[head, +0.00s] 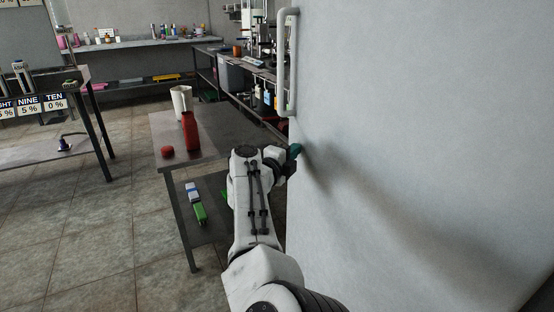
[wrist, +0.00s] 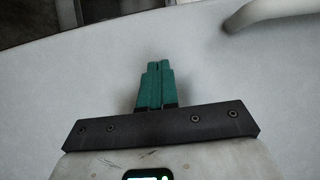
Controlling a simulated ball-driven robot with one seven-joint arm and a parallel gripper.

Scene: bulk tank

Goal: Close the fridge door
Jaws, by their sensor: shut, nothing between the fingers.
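The fridge door (head: 420,130) is a large pale grey panel filling the right side of the head view. Its long vertical handle (head: 283,65) runs near the panel's left edge. My gripper (head: 296,149) is at the panel's left edge, below the handle. In the wrist view the green fingers (wrist: 157,72) are together and empty, in front of the pale door surface (wrist: 60,95). Part of the handle (wrist: 250,14) shows at the top right there. I cannot tell whether the fingertips touch the door. The fridge's inside is not visible.
A dark metal table (head: 215,141) stands left of my arm, with a red bottle (head: 190,132), a red lid (head: 167,152) and a white container (head: 181,100) on it. A bench (head: 50,157) is further left. Tiled floor (head: 90,240) is clear at the lower left.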

